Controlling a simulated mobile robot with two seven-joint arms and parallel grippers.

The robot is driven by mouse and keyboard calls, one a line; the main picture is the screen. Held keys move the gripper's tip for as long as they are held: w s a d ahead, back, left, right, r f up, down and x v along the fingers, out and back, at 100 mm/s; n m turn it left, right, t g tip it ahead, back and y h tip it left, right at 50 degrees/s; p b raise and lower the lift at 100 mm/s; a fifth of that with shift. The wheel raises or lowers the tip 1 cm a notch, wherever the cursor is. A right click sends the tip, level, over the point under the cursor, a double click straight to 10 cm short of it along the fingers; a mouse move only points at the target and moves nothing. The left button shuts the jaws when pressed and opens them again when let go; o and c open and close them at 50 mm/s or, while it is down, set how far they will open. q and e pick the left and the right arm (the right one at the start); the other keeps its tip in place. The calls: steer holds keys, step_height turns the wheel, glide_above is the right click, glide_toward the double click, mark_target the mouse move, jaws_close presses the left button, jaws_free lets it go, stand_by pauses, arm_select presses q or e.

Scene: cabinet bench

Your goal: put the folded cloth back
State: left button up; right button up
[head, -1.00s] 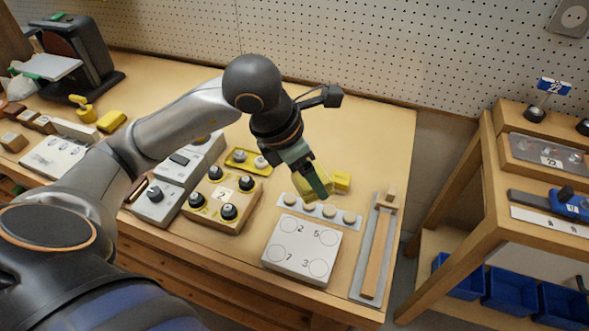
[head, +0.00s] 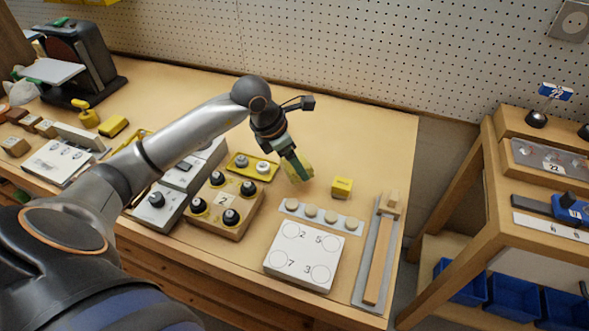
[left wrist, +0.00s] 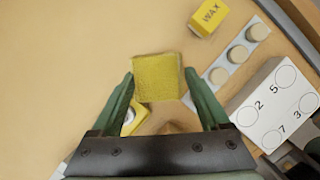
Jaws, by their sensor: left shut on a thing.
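My left gripper (head: 299,169) is above the right part of the bench, shut on a yellow folded cloth (head: 290,173). In the left wrist view the cloth (left wrist: 157,77) shows as a yellow square between the two green fingers (left wrist: 160,95). In the head view the fingers partly hide it. The cloth appears to be held above the bench top, clear of the objects around it. My right gripper is in neither view.
A yellow wax block (head: 342,187) stands right of the gripper. A strip of round pegs (head: 311,211) and a white numbered box (head: 303,252) lie in front. A yellow tray (head: 239,160) with knobs is left. The bench behind (head: 340,135) is clear.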

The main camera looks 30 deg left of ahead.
mark_target(290, 165)
arm_select(q)
steer(key=shift+w+a+f, duration=0.2)
steer(key=shift+f, duration=1.8)
steer(key=o, duration=1.2)
steer(key=shift+r, duration=0.1)
steer(key=shift+c, duration=0.2)
steer(key=v, duration=1.2)
steer(key=shift+r, duration=0.2)
steer(key=shift+p, duration=0.3)
